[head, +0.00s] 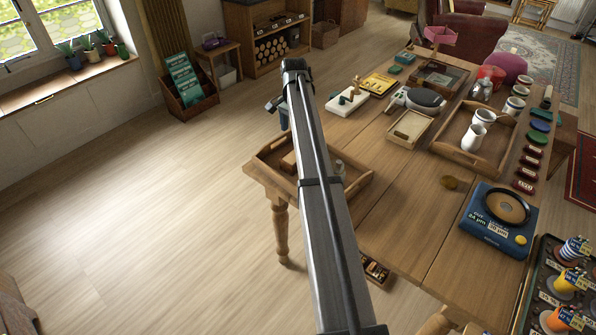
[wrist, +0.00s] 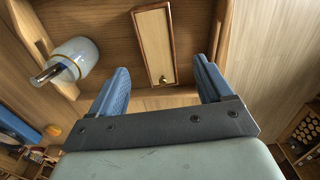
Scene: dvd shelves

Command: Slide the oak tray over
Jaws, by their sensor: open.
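A brown wooden tray (head: 360,184), which looks like the oak tray, lies at the table's near left corner in the head view, partly hidden behind my arm. It holds a light wooden box and a small jar. In the wrist view the tray's floor (wrist: 112,42) shows with the long box (wrist: 154,45) with a round knob and the pale jar (wrist: 78,60) with a metal part to the left. My gripper (wrist: 161,64) is open over the tray's edge, its two blue fingers apart with nothing gripped.
A second wooden tray (head: 457,153) with white jugs and mugs stands farther right on the table (head: 408,215). A small shallow tray (head: 409,128), a blue scale (head: 500,218) and a rack of spools (head: 565,285) are nearby. Bare table lies right of the first tray.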

